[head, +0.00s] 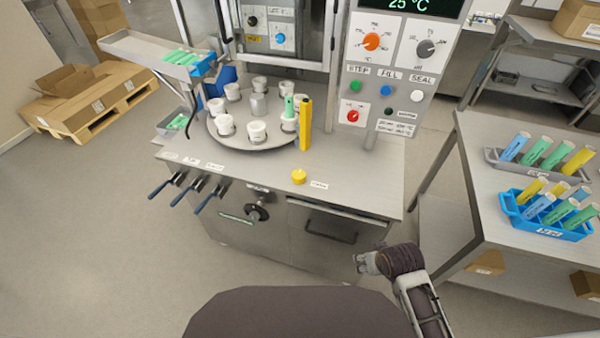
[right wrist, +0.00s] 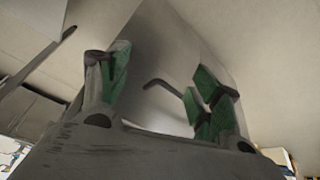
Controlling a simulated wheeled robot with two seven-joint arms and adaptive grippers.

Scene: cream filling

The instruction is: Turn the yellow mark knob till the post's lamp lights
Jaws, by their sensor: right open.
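The yellow mark knob (head: 299,176) is a round yellow knob on the front of the steel worktop, with a small label to its right. The upright yellow post (head: 305,128) stands behind it at the turntable's right edge. Its top looks dark, and I see no lit lamp on it. My right gripper (head: 360,263) is below and to the right of the knob, in front of the cabinet and well apart from it. In the right wrist view its green-padded fingers (right wrist: 160,88) are spread with nothing between them. My left gripper is not in view.
The turntable (head: 254,143) carries several white cups. A control panel (head: 390,75) stands behind at the right. Black-and-blue levers (head: 200,195) and a crank (head: 258,213) project from the front. A right-hand table holds a blue rack (head: 548,227) of tubes. The worktop around the knob is clear.

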